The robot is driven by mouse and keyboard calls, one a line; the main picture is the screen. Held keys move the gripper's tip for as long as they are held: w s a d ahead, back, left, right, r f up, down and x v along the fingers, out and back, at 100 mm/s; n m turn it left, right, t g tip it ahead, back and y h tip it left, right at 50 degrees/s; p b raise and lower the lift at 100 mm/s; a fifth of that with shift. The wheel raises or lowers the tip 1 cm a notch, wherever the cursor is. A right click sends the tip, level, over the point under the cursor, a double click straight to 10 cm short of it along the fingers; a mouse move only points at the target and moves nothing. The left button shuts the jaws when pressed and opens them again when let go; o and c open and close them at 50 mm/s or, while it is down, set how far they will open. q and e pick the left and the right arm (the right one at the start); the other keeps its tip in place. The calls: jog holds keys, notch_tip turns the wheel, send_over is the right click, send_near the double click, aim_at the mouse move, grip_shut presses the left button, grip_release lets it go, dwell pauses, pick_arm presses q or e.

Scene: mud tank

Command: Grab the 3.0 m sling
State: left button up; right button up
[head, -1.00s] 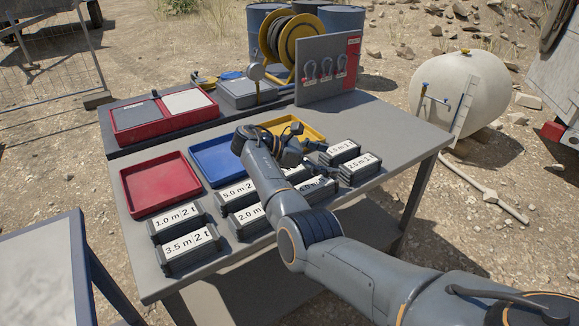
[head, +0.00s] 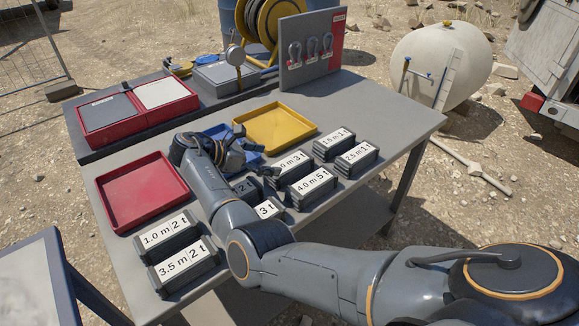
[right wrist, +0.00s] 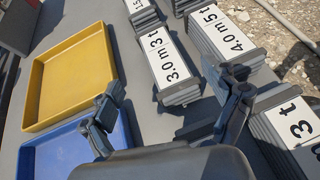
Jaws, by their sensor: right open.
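The 3.0 m sling is a dark folded stack with a white "3.0 m 3 t" label (head: 293,162), on the table right of my right gripper in the head view. In the right wrist view its label (right wrist: 166,62) faces up, and the stack lies beyond the gap between my fingers. My right gripper (head: 256,162) is open and empty; its two fingers are spread wide in the wrist view (right wrist: 170,105). The sling is apart from the fingers as far as I see. My left gripper is not in view.
The "4.0 m 5 t" stack (head: 313,183) lies close beside it. More stacks include "3.5 m 2 t" (head: 183,262) and "2.5 m 1 t" (head: 358,156). A yellow tray (head: 307,128), partly hidden blue tray (head: 220,131) and red tray (head: 182,203) stand on the table.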

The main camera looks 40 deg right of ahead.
aim_at(290, 162)
jog(key=shift+s+d+f, duration=0.1)
jog(key=shift+d+f, duration=0.2)
jog(key=shift+d, duration=0.2)
jog(key=x, duration=0.3)
jog(key=shift+s+d+f+p, duration=0.2)
jog(key=shift+s+d+p, duration=0.1)
jog(key=shift+p, duration=0.1)
jog(key=shift+d+f, duration=0.25)
jog(key=shift+d, duration=0.1)
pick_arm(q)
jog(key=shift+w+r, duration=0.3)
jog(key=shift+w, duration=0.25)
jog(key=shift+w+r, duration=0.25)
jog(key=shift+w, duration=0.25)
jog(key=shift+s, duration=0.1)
pick_arm(e)
jog(key=c, duration=1.4)
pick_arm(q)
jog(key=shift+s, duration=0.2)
pick_arm(e)
jog(key=shift+c, duration=0.7)
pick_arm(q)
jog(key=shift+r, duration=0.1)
pick_arm(e)
jog(key=shift+r, duration=0.15)
